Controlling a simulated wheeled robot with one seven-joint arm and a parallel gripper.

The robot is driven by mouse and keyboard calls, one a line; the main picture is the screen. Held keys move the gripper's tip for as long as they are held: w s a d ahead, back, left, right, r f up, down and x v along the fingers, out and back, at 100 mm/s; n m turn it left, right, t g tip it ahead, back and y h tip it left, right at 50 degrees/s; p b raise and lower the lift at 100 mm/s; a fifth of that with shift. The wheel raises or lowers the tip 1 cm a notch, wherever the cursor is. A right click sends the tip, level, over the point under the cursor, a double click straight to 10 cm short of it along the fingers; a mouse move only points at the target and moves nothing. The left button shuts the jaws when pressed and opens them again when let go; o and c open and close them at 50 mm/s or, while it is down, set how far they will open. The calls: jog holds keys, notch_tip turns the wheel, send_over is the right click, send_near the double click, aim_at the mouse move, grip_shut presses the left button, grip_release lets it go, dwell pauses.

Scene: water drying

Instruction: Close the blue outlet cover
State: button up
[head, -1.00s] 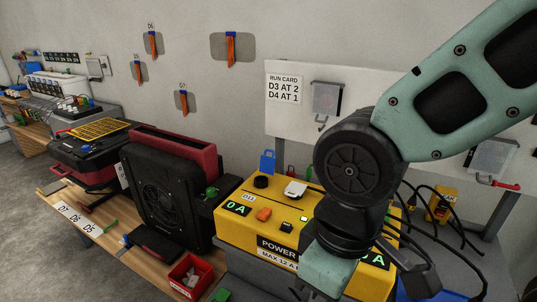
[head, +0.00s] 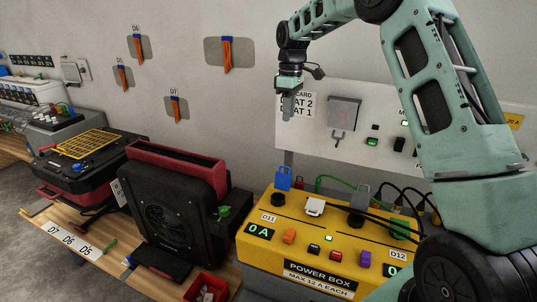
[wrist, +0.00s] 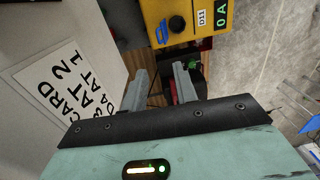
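The blue outlet cover (head: 283,178) stands upright at the back left corner of the yellow power box (head: 262,262), behind a round black outlet (head: 278,200). In the wrist view the blue cover (wrist: 162,32) shows beside the black outlet (wrist: 177,23). My gripper (head: 288,106) hangs fingers down in front of the run card, above the cover and apart from it. In the wrist view the two fingers of my gripper (wrist: 160,84) are spread, with nothing between them.
A grey cover (head: 360,194) stands raised further right on the box, with black cables near it. A black and red fan unit (head: 170,200) stands left of the box. The run card (head: 298,118) is close behind my gripper.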

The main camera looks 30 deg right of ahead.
jog(key=p, duration=0.5)
send_over(283, 178)
jog(key=w+d, duration=0.1)
jog(key=d, duration=0.1)
notch_tip(283, 178, down, 17)
jog(key=shift+w+a+f, duration=0.1)
jog(key=shift+w+f, duration=0.05)
grip_shut()
